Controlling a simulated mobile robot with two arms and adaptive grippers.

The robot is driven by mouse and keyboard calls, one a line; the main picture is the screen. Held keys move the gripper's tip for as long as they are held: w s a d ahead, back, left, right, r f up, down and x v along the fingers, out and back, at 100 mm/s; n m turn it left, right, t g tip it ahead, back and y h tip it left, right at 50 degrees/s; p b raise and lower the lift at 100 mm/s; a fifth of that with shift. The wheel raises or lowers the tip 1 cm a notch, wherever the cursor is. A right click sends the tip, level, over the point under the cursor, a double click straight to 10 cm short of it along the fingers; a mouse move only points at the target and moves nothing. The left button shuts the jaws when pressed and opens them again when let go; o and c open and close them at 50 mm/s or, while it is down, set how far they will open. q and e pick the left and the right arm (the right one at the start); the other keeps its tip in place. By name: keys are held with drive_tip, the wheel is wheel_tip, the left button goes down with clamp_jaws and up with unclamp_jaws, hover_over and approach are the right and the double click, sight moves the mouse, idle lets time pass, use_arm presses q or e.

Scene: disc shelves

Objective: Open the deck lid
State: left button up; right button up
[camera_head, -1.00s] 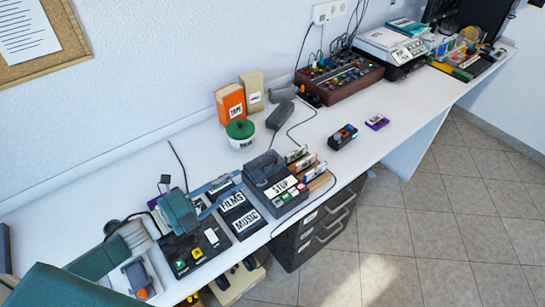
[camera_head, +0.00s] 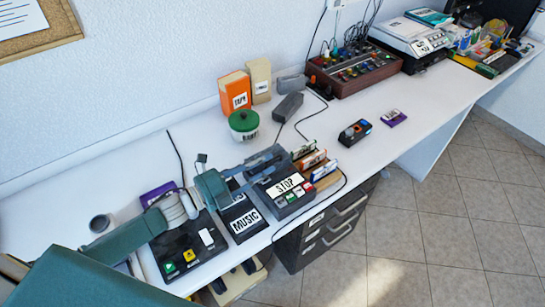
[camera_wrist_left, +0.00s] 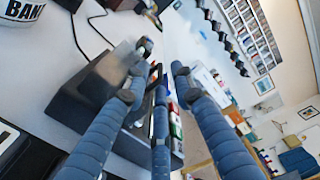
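The dark grey deck (camera_head: 287,185) with a white STOP label and coloured buttons stands near the table's front edge in the head view. My left gripper (camera_head: 276,160) reaches over its top from the left. Its blue-grey fingers hide much of the lid. In the left wrist view the fingers (camera_wrist_left: 166,72) are spread apart, with a dark grey body of the deck (camera_wrist_left: 85,100) behind and beside the left fingers. I cannot tell whether a finger touches the lid, which looks shut. My right gripper is not in view.
A MUSIC case (camera_head: 246,220) and a black player (camera_head: 188,252) lie left of the deck. Upright discs (camera_head: 312,161) stand just right of it.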

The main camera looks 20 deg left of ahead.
use_arm(q)
drive_tip(key=shift+x, duration=1.8)
clamp_jaws()
